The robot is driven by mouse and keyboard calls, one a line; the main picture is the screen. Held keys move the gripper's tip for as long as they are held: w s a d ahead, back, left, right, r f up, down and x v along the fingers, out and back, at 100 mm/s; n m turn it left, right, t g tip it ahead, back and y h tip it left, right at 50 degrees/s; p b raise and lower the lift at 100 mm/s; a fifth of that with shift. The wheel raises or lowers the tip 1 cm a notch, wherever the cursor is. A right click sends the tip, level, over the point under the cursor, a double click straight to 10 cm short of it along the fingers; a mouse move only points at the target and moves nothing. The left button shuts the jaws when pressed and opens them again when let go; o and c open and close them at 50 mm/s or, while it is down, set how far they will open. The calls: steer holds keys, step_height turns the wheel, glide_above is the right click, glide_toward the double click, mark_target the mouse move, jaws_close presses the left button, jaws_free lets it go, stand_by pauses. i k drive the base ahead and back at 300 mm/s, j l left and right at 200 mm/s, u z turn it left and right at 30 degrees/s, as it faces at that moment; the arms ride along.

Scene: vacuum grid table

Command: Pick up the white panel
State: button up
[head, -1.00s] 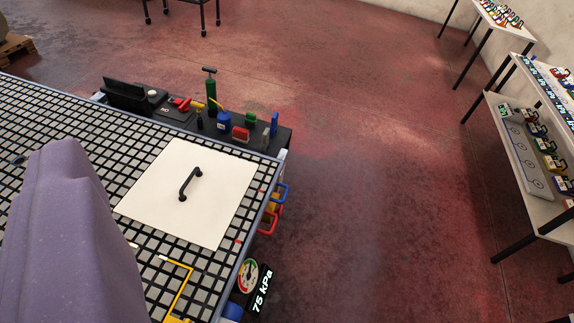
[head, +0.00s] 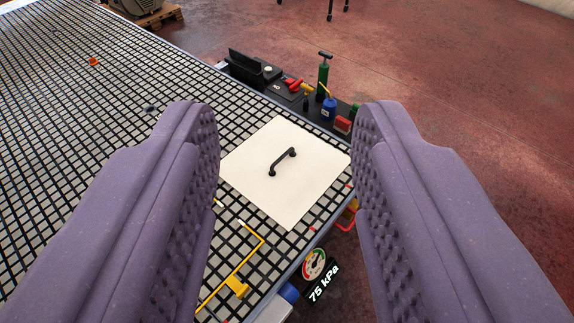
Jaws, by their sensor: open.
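The white panel (head: 290,205) lies flat on the black-and-grey grid table (head: 60,110), near its right edge. A black bar handle (head: 283,161) stands up from the middle of the panel. My gripper (head: 287,140) is open, with one purple finger on each side of the picture. The panel and its handle show between the fingers, farther off, and nothing is held. The left finger hides part of the grid.
A black tray with a green pump (head: 323,75), a blue can (head: 328,108) and small tools stands behind the panel. A yellow bent rod (head: 236,285) lies in front. A pressure gauge (head: 314,264) reading 75 kPa hangs at the table edge. Red floor is open at right.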

mark_target(282, 170)
steer(key=i+l+u, duration=0.3)
steer(key=i+l, duration=0.15)
steer(key=l, duration=0.2)
steer(key=i+l+u, duration=0.3)
steer(key=l, duration=0.45)
steer(key=i+l+u, duration=0.15)
steer(key=i+l, duration=0.15)
steer(key=i+l+u, duration=0.1)
steer(key=i+l, duration=0.15)
steer(key=i+l+u, duration=0.15)
steer(key=l, duration=0.3)
steer(key=i+l+u, duration=0.1)
steer(key=i+l, duration=0.25)
